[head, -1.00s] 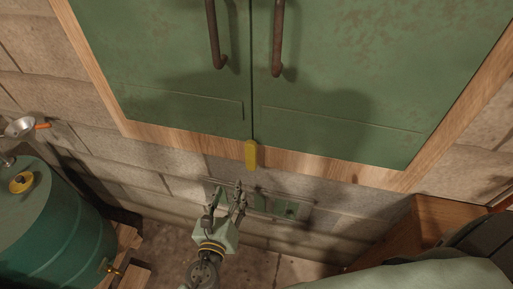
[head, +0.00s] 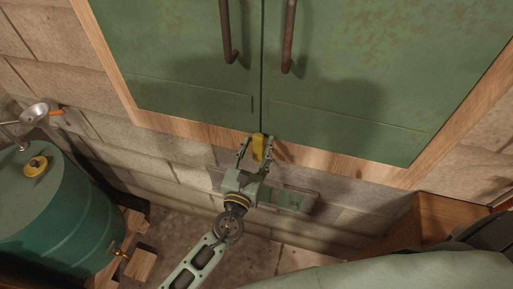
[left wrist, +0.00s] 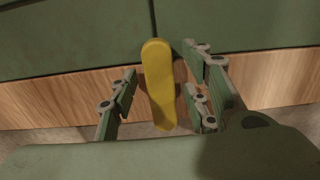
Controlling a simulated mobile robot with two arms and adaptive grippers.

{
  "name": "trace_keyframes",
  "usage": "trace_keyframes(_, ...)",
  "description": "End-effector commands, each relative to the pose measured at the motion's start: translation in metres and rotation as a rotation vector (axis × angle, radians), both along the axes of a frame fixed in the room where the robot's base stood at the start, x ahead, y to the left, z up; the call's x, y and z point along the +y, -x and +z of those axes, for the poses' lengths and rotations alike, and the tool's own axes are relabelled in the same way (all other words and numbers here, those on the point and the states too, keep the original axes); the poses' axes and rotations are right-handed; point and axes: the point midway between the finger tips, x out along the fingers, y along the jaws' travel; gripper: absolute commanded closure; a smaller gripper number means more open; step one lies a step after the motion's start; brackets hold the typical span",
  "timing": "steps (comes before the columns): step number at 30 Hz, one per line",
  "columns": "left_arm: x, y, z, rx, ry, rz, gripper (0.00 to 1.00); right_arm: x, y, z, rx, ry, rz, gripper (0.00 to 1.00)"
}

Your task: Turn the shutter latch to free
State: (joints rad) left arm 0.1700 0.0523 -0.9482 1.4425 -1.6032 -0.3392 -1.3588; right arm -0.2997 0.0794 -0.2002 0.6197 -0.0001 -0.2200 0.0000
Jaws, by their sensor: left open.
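The yellow shutter latch (head: 258,147) sits upright on the wooden frame at the bottom of the seam between the two green shutters. It also shows in the left wrist view (left wrist: 159,85), its upper end overlapping the shutters' lower edge. My left gripper (head: 259,141) is open, with one finger on each side of the latch. In the left wrist view the left gripper (left wrist: 162,92) has a gap to the latch on both sides, wider on the left. I cannot tell whether any finger touches it. My right gripper is not in view.
The left shutter (head: 180,60) and right shutter (head: 400,70) are closed and have dark vertical handles. A green drum (head: 60,215) with a yellow cap stands at the left. A metal pan (head: 34,113) is behind it. A wooden box (head: 450,220) stands at the lower right.

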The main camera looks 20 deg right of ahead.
Motion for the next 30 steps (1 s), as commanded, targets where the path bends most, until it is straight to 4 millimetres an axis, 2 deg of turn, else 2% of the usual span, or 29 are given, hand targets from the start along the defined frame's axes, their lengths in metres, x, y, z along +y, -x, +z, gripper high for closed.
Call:
trace_keyframes(4,0.0002,0.0001,-0.0002,0.001,0.001,0.000,0.56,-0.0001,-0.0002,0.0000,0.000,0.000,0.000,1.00)
trace_keyframes(19,0.0006,0.0003,-0.0005,0.001,0.000,0.000,1.00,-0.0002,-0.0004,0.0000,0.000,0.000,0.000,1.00)
trace_keyframes(30,0.0016,-0.0002,-0.0023,0.035,0.050,0.000,1.00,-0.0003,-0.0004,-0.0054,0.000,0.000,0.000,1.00)
